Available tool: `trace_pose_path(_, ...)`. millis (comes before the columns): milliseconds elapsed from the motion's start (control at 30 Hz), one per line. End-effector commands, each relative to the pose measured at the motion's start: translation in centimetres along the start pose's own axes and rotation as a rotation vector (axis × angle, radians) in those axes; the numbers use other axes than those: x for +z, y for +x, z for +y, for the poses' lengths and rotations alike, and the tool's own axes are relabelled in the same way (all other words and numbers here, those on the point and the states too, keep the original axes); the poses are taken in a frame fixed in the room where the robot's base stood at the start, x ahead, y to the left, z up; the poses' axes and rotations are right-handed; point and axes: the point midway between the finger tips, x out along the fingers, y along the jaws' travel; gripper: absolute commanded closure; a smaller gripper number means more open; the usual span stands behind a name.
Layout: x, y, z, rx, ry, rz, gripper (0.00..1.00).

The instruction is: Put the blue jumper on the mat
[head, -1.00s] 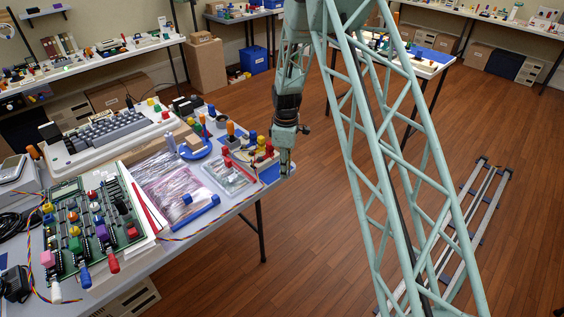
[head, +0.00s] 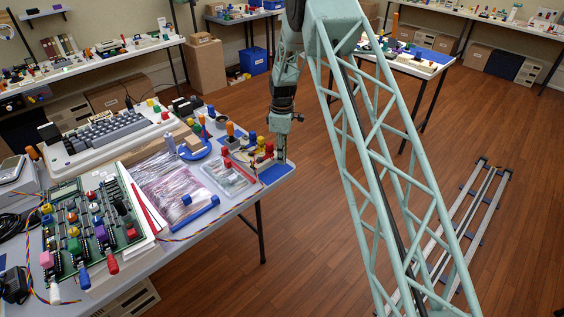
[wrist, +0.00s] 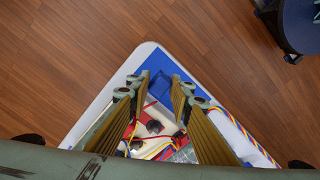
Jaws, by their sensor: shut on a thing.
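My gripper (head: 281,161) points down over the near right corner of the left table. In the wrist view my gripper (wrist: 155,92) has its two fingers on either side of a small dark blue piece, which looks like the blue jumper (wrist: 159,87), and is shut on it. The blue mat (head: 277,174) lies flat at the table corner. It also shows in the wrist view as a brighter blue area (wrist: 153,62) around and beyond the jumper. I cannot tell whether the jumper touches the mat. In the head view the jumper is too small to make out.
Red, yellow and blue pieces (head: 263,151) stand just left of my gripper. A clear tray (head: 229,178), a silvery bag (head: 172,185) and a green circuit board (head: 90,222) lie further left. A striped cable (wrist: 245,137) runs along the table edge.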

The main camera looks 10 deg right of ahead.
Motion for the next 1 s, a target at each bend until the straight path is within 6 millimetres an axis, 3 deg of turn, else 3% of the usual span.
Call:
trace_pose_path(367, -0.2, 0.1, 0.8, 0.0, 0.0, 0.0, 0.97)
trace_pose_path(700, -0.2, 3.4, 0.6, -0.001, 0.0, 0.0, 0.97)
trace_pose_path(1000, -0.2, 3.6, 0.6, 0.0, 0.0, 0.0, 0.97)
